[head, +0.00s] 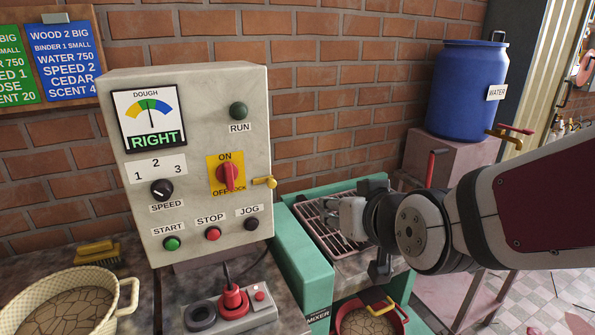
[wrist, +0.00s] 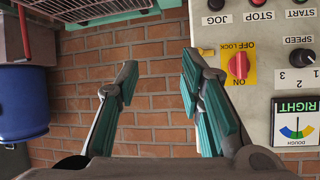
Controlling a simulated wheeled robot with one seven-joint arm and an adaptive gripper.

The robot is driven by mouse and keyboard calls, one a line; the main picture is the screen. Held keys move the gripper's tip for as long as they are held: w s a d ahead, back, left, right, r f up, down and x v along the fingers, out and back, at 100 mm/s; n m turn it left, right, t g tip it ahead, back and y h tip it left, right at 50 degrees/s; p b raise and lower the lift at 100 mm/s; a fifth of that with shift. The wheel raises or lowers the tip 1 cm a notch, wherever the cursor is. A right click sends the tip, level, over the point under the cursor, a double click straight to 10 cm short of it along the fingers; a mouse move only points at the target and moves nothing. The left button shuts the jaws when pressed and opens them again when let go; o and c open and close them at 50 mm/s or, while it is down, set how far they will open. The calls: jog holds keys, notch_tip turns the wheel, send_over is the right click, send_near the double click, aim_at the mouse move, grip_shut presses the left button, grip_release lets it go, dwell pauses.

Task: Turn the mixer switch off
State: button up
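The mixer switch is a red rotary knob (head: 228,177) on a yellow plate (head: 212,163) at the right of the pale control box (head: 195,90). The plate reads ON above and OFF LOCK below. The knob stands upright, in line with ON. My gripper (head: 338,214) is to the right of the box, apart from it. In the wrist view, which is upside down, my gripper (wrist: 160,70) has its two teal-padded fingers spread with only brick wall between them. The knob (wrist: 238,65) shows there just right of the right finger.
A yellow peg (head: 265,182) sticks out at the box's right edge beside the plate. The green machine with a grille (head: 325,225) lies below my gripper. A blue water barrel (head: 467,92) stands at the back right. A red plug (head: 233,300) and basket (head: 70,302) are in front.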

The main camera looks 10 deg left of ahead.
jog(key=w+a+n+t+y, duration=0.1)
jog(key=a+t+y, duration=0.1)
jog(key=a, duration=0.6)
jog(key=n+t+y, duration=0.2)
jog(key=y, duration=0.1)
send_near(230, 172)
jog(key=x, duration=0.9)
jog(key=shift+w+a+f, duration=0.1)
jog(key=shift+w+a, duration=0.1)
jog(key=shift+a, duration=0.05)
jog(key=shift+c, duration=0.6)
grip_shut()
